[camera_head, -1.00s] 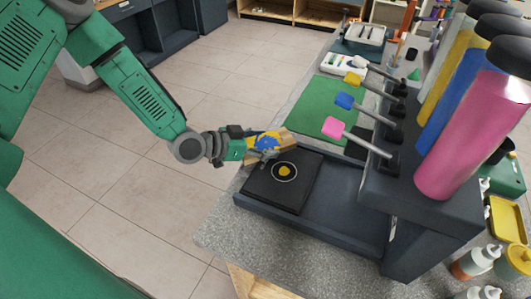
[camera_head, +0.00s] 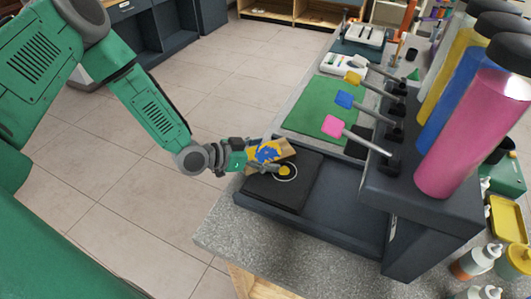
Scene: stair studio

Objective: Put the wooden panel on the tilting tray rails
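The wooden panel (camera_head: 283,148), with blue and yellow paint on its face, is held tilted above a black square plate (camera_head: 301,192) in the head view. My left gripper (camera_head: 268,164) is at the panel's left side and appears shut on it; the fingertips are small and partly hidden. The plate bears a yellow dot in a white ring, now partly covered by the gripper. It lies at the left end of a dark tray (camera_head: 345,212) under the paint machine. I cannot make out separate rails, nor whether the panel touches the plate. My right gripper is out of view.
Pink, blue and yellow paint bottles (camera_head: 460,145) stand on the dark machine at the right, with coloured paddle levers (camera_head: 333,126) reaching left. A green mat (camera_head: 322,108) lies behind. Bottles and a yellow tray (camera_head: 508,219) are at the far right. Open floor lies left of the counter.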

